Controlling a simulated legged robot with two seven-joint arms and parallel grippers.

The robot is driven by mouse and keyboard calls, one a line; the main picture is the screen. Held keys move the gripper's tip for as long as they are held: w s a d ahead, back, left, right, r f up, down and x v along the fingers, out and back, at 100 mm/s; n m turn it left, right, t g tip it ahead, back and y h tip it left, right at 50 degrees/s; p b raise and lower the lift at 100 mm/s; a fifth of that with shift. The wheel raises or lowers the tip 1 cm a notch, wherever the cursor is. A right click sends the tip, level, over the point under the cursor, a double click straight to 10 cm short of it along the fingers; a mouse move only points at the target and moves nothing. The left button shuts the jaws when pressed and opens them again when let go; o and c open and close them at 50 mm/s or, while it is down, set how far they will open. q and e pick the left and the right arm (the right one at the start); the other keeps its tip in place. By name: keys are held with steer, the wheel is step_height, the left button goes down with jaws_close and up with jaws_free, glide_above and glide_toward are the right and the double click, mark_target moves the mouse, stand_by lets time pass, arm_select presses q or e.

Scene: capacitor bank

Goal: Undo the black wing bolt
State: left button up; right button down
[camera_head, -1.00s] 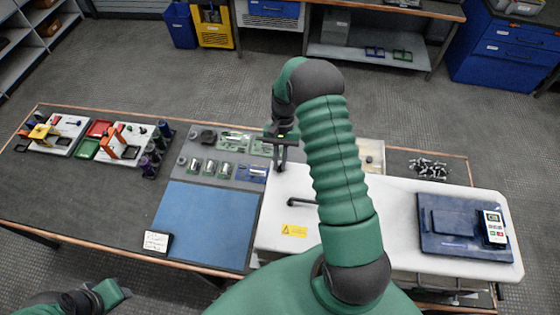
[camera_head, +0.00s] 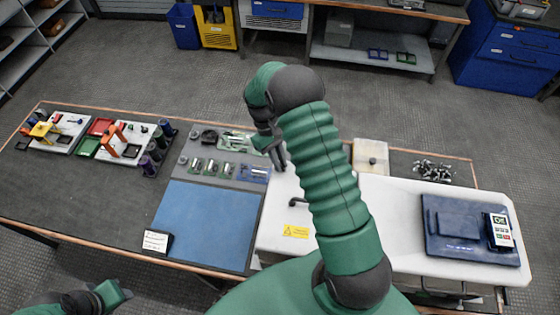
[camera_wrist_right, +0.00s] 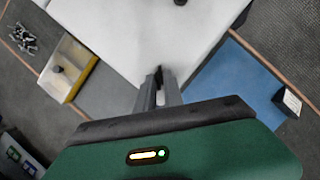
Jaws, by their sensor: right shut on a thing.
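My right gripper (camera_head: 280,160) is at the far left corner of the white cabinet top (camera_head: 400,205), pointing down. In the right wrist view its two fingers (camera_wrist_right: 158,76) are close together on a small dark piece at their tips, which I take to be the black wing bolt. The fingers hide most of it, so its shape and how far it sits in the top cannot be told. The white top (camera_wrist_right: 150,30) lies under the fingertips. My left gripper (camera_head: 112,293) is low at the left, away from the table; its jaws are not clear.
A black handle (camera_head: 296,202) and a yellow warning label (camera_head: 297,231) are on the white top. A blue unit (camera_head: 465,228) sits at its right. The blue mat (camera_head: 208,222) is clear.

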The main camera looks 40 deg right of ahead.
steer(key=n, duration=0.2)
steer(key=n+h, duration=0.2)
steer(key=n, duration=0.1)
steer(key=shift+s+a+n+t, duration=0.1)
steer(key=shift+a+n+t, duration=0.2)
steer(key=shift+a, duration=0.05)
steer(key=n+t+h, duration=0.1)
steer(key=n, duration=0.2)
steer(key=n+h+p, duration=0.1)
steer(key=n, duration=0.2)
steer(key=shift+s+a+t, duration=0.15)
steer(key=shift+s+t, duration=0.05)
steer(key=shift+t, duration=0.2)
steer(key=shift+n, duration=0.4)
steer(key=c, duration=1.5)
jaws_free()
steer(key=shift+o, duration=0.2)
steer(key=b+v, duration=0.3)
steer(key=v, duration=1.3)
steer(key=shift+w+r+b, duration=0.2)
steer(key=shift+r+b, duration=0.1)
steer(key=shift+r, duration=0.05)
